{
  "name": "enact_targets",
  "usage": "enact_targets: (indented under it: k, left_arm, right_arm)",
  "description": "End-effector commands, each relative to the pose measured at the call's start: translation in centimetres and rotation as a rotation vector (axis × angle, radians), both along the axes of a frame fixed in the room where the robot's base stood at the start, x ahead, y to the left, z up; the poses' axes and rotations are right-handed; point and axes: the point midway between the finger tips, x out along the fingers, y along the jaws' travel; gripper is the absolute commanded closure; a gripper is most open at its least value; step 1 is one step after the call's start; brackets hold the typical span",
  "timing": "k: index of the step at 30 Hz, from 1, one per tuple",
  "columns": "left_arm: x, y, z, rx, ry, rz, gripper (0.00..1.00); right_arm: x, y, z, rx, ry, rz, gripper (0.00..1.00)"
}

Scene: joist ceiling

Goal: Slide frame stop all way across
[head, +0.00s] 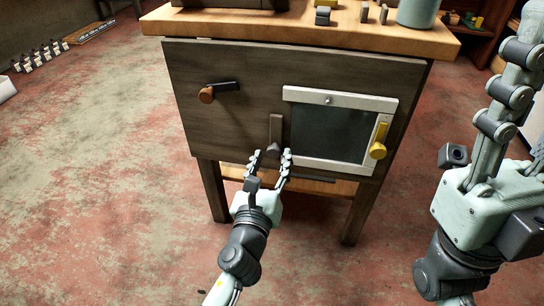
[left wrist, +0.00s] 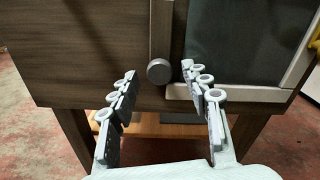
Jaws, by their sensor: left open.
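The frame stop appears to be the narrow upright wooden bar (head: 276,128) at the left edge of the white-framed dark window (head: 333,131) on the cabinet front. A round grey knob (left wrist: 160,71) sits at its lower end. My left gripper (head: 271,156) is open just in front of and below the knob. In the left wrist view the knob shows between the two fingertips, apparently just beyond them, with no clear contact. My right gripper (head: 510,90) is raised at the right, away from the cabinet; its far finger is partly cut off.
A brown-tipped dark handle (head: 207,95) sticks out at the cabinet's left. A yellow handle (head: 378,150) is on the window frame's right side. The wooden top (head: 300,30) overhangs above and carries small parts and a grey-blue container (head: 418,12). The floor in front is clear.

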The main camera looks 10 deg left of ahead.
Motion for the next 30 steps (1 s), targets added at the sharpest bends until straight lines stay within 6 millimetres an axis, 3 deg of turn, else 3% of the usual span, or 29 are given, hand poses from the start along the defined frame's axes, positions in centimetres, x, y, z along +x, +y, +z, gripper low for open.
enact_targets:
  k: [11,22,30]
  left_arm:
    - [0.71,0.05,-0.03,-0.001,0.001,0.001,0.54]
    - [0.69,0.06,-0.02,-0.001,0.0,0.001,1.0]
    - [0.69,0.05,-0.01,-0.002,0.0,0.001,1.0]
  right_arm:
    - [0.0,0.0,-0.06,0.0,0.003,0.0,0.6]
    - [0.0,-0.01,-0.06,0.0,0.003,0.0,0.6]
    - [0.02,-0.02,-0.06,0.0,0.003,0.0,0.6]
